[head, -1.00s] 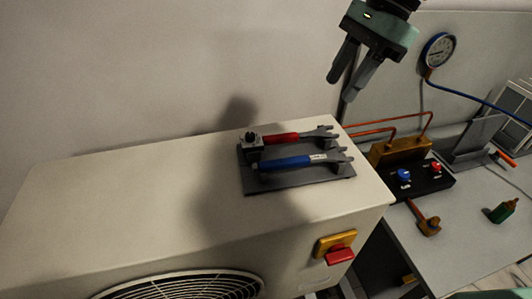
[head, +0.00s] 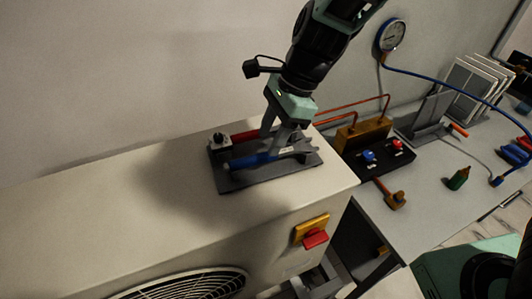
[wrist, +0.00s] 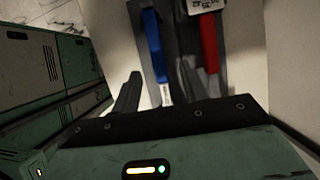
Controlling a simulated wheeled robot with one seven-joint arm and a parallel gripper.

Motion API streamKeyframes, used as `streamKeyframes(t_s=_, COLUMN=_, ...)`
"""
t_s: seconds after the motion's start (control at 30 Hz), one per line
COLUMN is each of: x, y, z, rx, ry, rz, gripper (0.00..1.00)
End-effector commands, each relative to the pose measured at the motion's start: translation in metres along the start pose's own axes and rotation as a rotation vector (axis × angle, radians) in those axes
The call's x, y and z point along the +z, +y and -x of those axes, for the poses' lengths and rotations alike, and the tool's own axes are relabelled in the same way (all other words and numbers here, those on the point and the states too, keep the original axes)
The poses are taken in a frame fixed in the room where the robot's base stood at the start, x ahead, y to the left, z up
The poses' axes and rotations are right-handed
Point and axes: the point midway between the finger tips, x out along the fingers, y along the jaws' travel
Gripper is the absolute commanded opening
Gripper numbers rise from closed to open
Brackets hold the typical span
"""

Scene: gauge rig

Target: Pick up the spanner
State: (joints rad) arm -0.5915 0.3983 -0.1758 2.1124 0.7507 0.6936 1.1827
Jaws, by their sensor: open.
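Two spanners lie side by side on a dark grey tray (head: 235,184) on top of the cream unit. The nearer spanner has a blue handle (head: 248,161); the farther one has a red handle (head: 243,136). My gripper (head: 270,146) is open and points down at the tray, by the spanners' jaw ends, which it partly hides. In the wrist view, the blue spanner (wrist: 155,45) runs between my two fingers (wrist: 160,72), and the red spanner (wrist: 209,45) lies beyond the right finger. I cannot tell whether the fingers touch either spanner.
A small dark block (head: 219,142) stands at the tray's left end. The cream unit's top (head: 110,200) is clear to the left. A red switch (head: 315,239) is on its front. To the right are a brass manifold (head: 362,134), copper pipes and a pressure gauge (head: 391,35).

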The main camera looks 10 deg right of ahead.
Motion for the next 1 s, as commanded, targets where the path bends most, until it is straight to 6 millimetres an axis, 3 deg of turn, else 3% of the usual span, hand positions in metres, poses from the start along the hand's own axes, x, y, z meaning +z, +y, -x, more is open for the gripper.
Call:
streamKeyframes(t_s=0.2, x=0.000, y=0.003, z=-0.031, rx=0.005, ry=0.002, rz=-0.001, gripper=0.44)
streamKeyframes(t_s=0.53, x=0.000, y=0.003, z=-0.039, rx=0.001, ry=0.000, rz=0.000, gripper=0.44)
streamKeyframes(t_s=0.7, x=0.000, y=0.003, z=-0.038, rx=0.001, ry=0.000, rz=0.000, gripper=0.00)
streamKeyframes(t_s=1.0, x=0.001, y=0.002, z=-0.037, rx=0.000, ry=-0.001, rz=0.001, gripper=0.00)
